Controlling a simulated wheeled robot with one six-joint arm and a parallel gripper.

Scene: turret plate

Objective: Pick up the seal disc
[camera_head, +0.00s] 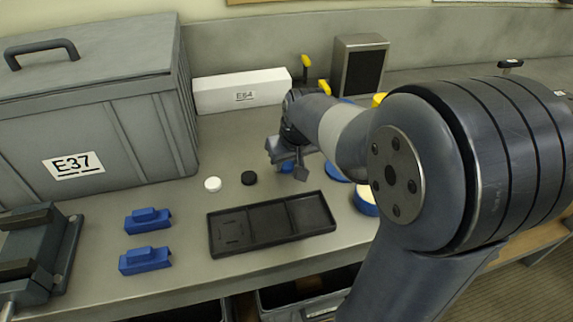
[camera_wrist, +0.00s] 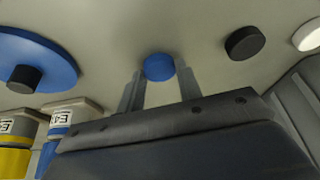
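Three small discs lie on the grey bench: a white one (camera_head: 213,184), a black one (camera_head: 249,177) and a blue one (camera_head: 287,167). I cannot tell from the pictures which is called the seal disc. My gripper (camera_head: 287,172) is low over the bench at the blue disc, partly covering it. In the wrist view my gripper (camera_wrist: 158,88) is open, and the blue disc (camera_wrist: 158,67) shows between and just beyond its fingertips. Contact cannot be made out. The black disc (camera_wrist: 243,43) and the white disc (camera_wrist: 308,36) lie off to the right there.
A black compartment tray (camera_head: 270,245) lies in front of my gripper. Two blue blocks (camera_head: 147,219) sit to its left, near a grey vise (camera_head: 38,250). A large bin marked E37 (camera_head: 100,125) stands at left. A blue round plate (camera_wrist: 30,58) and labelled bottles (camera_wrist: 62,120) are at the wrist view's left.

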